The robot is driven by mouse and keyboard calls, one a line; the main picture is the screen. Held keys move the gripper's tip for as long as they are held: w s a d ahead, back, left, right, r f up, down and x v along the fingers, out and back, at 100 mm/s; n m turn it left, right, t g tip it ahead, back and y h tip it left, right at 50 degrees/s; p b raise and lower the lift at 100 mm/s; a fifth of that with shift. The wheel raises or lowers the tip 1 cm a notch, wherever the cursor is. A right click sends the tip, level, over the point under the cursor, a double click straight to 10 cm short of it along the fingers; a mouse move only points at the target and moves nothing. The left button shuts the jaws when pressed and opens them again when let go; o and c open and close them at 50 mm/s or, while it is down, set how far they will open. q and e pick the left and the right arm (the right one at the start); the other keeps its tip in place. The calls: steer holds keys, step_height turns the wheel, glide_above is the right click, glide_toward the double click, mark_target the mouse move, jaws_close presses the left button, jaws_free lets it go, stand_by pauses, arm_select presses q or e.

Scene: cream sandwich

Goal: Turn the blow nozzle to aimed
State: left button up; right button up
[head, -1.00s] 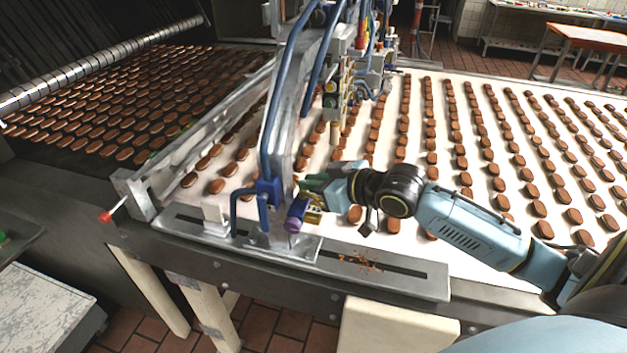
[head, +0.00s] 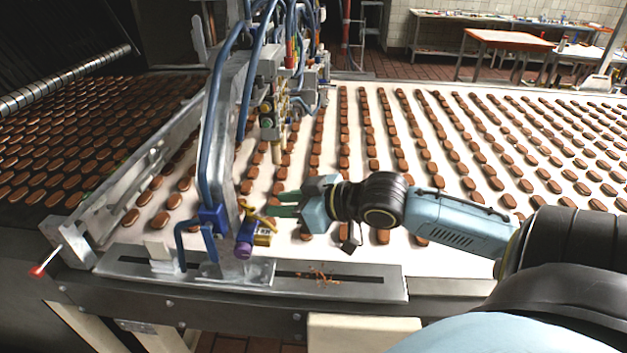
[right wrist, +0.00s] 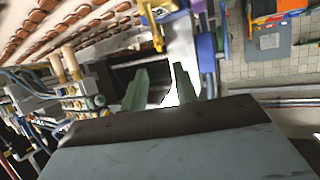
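The blow nozzle (head: 245,238) is a purple-ended piece with a yellow lever (head: 259,215) and a yellow block beside it. It sits low on the metal post at the near edge of the conveyor. My left gripper is not in view.
The metal post (head: 222,130) carries blue hoses and a valve cluster (head: 270,105). A white conveyor (head: 330,180) with rows of brown biscuits lies behind and right. A slotted metal plate (head: 345,283) with crumbs is below. A red-tipped rod (head: 40,268) sticks out at left.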

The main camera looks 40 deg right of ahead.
steer(key=v, duration=0.6)
steer(key=shift+s+r+p, duration=0.2)
steer(key=shift+s+p, duration=0.1)
steer(key=shift+p, duration=0.1)
steer(key=shift+d, duration=0.1)
